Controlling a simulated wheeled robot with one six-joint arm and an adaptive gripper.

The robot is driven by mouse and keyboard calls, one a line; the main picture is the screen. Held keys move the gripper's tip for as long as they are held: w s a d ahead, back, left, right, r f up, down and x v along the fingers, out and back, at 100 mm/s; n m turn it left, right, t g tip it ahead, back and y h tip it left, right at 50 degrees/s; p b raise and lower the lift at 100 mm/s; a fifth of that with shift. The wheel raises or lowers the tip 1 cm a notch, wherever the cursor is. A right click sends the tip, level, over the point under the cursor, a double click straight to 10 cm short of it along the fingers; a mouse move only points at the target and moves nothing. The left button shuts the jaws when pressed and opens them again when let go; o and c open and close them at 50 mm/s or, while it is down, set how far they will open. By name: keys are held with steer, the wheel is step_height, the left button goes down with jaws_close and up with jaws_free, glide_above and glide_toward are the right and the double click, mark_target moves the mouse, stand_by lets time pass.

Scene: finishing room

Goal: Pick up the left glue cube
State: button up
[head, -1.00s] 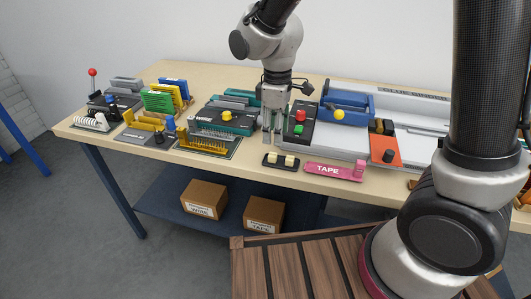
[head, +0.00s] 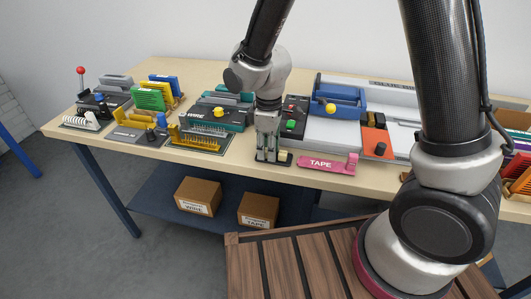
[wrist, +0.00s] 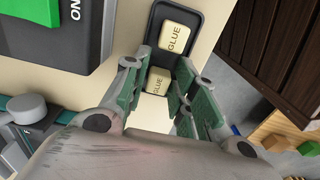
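Two cream cubes marked GLUE lie in a small black tray (wrist: 199,22) in the wrist view. The left glue cube (wrist: 157,81) shows between my gripper's green-padded fingers, its lower part hidden by my gripper. The other glue cube (wrist: 179,42) lies just beyond the fingertips. My gripper (wrist: 162,64) is open, with the fingers apart on either side of the left cube; I cannot tell whether they touch it. In the head view my gripper (head: 267,156) points straight down over the tray (head: 284,160) at the table's front edge and hides the cubes.
A pink TAPE holder (head: 325,164) stands to the right of the tray. A WIRE binding machine (head: 224,115) stands to the left. Boxes (head: 198,196) sit on the lower shelf.

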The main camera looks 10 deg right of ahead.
steer(key=shift+c, duration=0.8)
steer(key=shift+r, duration=0.1)
step_height(320, 180, up, 10)
stand_by(0.7)
